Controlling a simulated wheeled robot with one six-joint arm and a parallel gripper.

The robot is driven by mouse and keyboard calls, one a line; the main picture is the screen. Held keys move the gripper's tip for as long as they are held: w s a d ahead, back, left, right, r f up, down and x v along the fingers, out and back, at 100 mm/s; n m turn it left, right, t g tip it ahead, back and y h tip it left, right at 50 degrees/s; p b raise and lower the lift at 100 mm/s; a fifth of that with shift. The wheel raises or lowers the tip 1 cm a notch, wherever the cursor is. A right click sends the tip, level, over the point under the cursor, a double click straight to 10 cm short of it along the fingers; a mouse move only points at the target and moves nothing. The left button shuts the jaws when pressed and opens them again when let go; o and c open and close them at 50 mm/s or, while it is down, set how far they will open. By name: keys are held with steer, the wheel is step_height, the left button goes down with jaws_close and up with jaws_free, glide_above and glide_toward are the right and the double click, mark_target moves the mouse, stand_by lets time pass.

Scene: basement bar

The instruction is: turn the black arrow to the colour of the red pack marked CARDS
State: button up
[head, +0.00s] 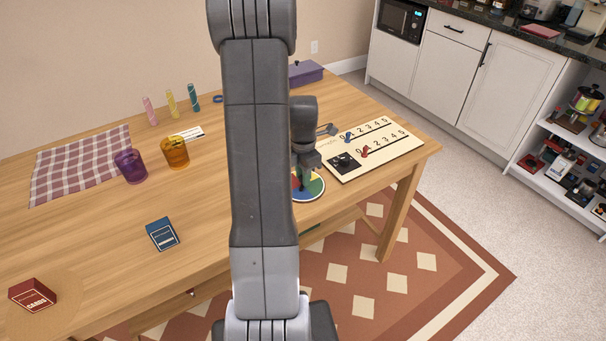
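The red pack marked CARDS (33,295) lies at the table's front left, on a round mat. A round disc with coloured sectors (314,189) lies near the table's front right edge, partly hidden behind my arm. My gripper (306,172) points down over the disc. My gripper and arm cover part of it, and I cannot make out the black arrow. At this size I cannot tell whether the fingers are open or shut, or whether they touch anything.
A scoreboard (395,146) with numbers and pegs lies right of the disc. A blue pack (162,234), a purple glass (131,166), an orange glass (175,153), a checked cloth (82,163) and a purple box (306,73) are on the table. The front middle has free room.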

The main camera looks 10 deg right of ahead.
jaws_close()
steer(key=shift+m, duration=0.3)
